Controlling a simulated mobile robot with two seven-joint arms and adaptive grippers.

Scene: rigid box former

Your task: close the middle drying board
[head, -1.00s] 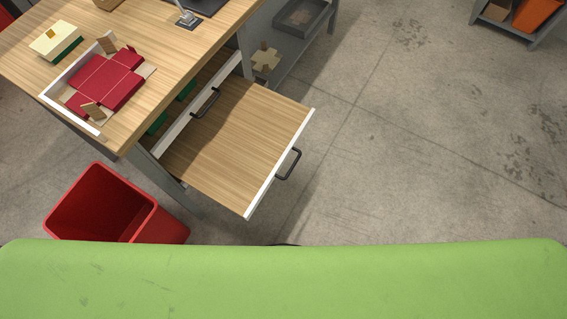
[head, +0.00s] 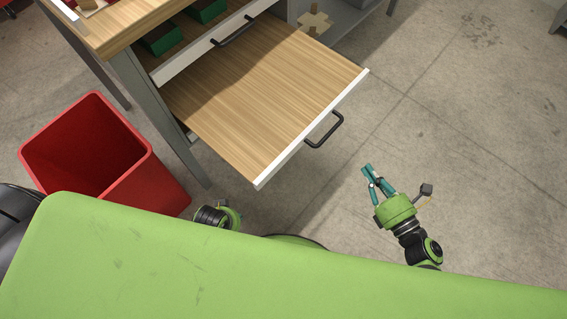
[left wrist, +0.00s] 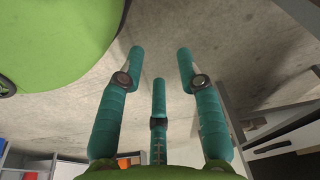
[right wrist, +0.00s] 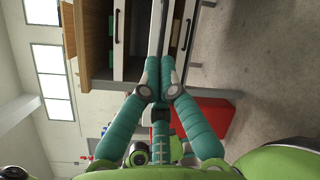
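A wooden drying board (head: 270,85) with a white front edge and a black bar handle (head: 325,130) is pulled far out of the bench in the head view. It is bare. Just above it, another board with a white front (head: 205,50) and black handle stands slightly out, with green boxes behind. My right gripper (head: 371,173) is to the right of and below the handle, apart from it. Its teal fingers are together and empty in the right wrist view (right wrist: 159,62). My left gripper (left wrist: 160,60) has spread, empty fingers; its fingers are hidden in the head view.
A red bin (head: 95,160) stands on the floor left of the pulled-out board, beside the grey bench leg (head: 160,115). The wooden bench top (head: 120,25) is above left. The concrete floor to the right is clear.

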